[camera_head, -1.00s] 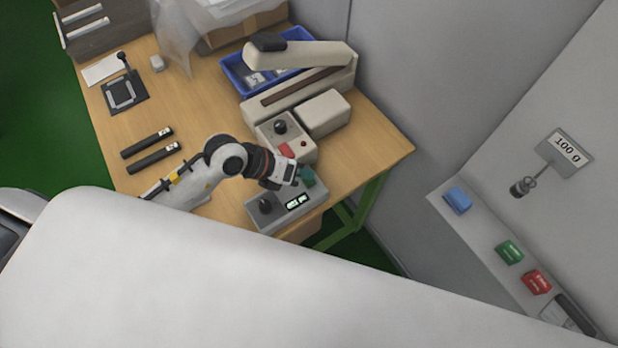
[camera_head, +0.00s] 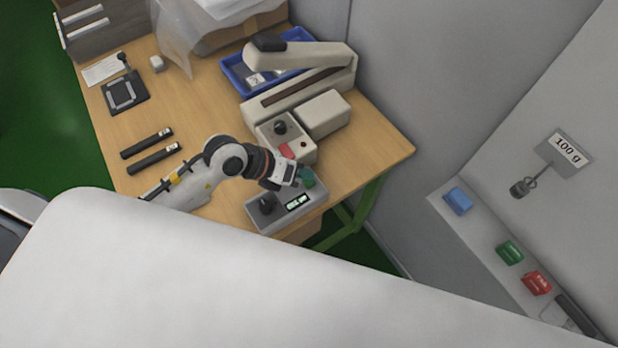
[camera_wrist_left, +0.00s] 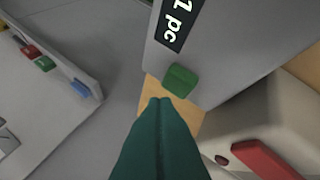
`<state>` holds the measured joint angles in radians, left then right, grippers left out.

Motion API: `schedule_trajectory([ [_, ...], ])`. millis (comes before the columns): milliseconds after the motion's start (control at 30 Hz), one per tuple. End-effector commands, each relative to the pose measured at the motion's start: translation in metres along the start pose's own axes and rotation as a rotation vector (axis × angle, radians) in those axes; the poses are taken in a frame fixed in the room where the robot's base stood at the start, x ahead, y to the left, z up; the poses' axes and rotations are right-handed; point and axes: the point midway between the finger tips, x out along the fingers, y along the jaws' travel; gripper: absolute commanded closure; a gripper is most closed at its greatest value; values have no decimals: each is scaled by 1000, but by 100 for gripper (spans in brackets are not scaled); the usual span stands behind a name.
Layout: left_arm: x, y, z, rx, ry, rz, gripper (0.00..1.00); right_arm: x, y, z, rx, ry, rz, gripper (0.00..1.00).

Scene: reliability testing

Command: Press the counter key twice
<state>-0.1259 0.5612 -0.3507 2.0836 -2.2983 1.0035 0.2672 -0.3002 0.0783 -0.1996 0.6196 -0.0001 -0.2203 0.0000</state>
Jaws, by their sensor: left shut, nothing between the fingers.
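The counter (camera_head: 274,215) is a grey box at the front edge of the wooden table, with a black knob and a lit display (camera_head: 297,202). In the left wrist view the display (camera_wrist_left: 178,18) reads "1 pc", and the green key (camera_wrist_left: 180,80) sits beside it on the counter's face. My left gripper (camera_head: 307,179) is over the counter's far right part. Its dark green fingers (camera_wrist_left: 160,102) are shut and empty, their tips close to the key but apart from it in the picture. The key cannot be told apart from the fingers in the head view. My right gripper is not in view.
A beige sealer (camera_head: 325,80) and a box with a red key (camera_head: 287,150) stand behind the counter. A blue tray (camera_head: 232,75) lies further back. Two black bars (camera_head: 150,150) lie at left.

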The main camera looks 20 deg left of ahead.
Motion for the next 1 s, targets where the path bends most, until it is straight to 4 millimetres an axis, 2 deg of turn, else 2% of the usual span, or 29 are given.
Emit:
schedule_trajectory([
  [1000, 6, -4, 5, 0, -1, 0, 100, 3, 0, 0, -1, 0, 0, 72],
])
